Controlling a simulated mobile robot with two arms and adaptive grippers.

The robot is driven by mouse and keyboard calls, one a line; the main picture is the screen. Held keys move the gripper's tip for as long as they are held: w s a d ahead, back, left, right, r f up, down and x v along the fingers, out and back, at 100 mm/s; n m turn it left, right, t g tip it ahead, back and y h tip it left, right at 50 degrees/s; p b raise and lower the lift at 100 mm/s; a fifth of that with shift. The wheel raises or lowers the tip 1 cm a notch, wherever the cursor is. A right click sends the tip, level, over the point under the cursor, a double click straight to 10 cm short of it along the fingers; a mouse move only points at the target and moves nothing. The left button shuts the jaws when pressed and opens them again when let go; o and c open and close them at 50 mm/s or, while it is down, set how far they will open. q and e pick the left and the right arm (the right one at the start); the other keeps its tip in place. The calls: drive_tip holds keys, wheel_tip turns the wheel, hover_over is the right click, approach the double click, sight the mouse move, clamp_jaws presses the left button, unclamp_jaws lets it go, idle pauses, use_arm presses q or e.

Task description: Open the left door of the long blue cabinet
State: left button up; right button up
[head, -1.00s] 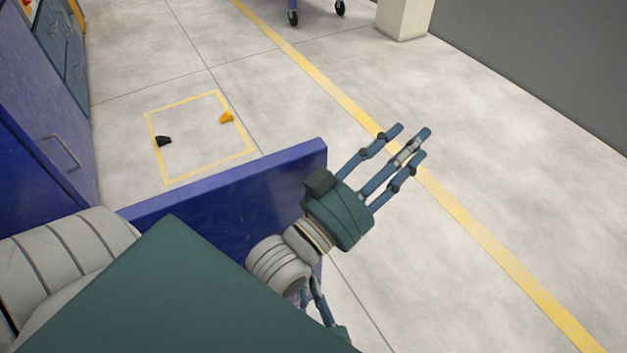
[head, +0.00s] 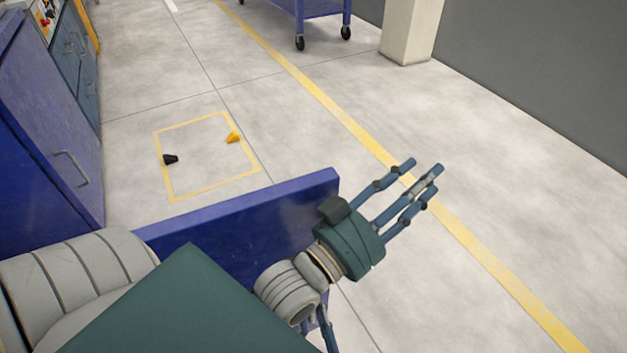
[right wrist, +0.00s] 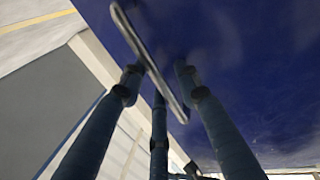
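The long blue cabinet (head: 50,130) stands at the left of the head view, with a shut door that carries a metal handle (head: 72,168). A blue door panel (head: 250,215) stands swung out from it across the lower middle. My left gripper (head: 415,190) is at the panel's free end, its three fingers spread, straight and empty over the floor. In the right wrist view, my right gripper (right wrist: 158,90) has its fingers apart beside a metal bar handle (right wrist: 150,60) on a blue surface (right wrist: 240,70). The handle crosses between the fingers; I cannot tell whether they touch it.
A yellow square (head: 212,190) on the floor holds a black piece (head: 170,159) and an orange piece (head: 233,137). A blue wheeled cart (head: 315,12) and a pale pillar (head: 408,30) stand at the back. The floor right of the panel is clear.

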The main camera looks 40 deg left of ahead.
drive_tip(key=v, duration=1.2)
drive_tip(key=shift+d, duration=0.1)
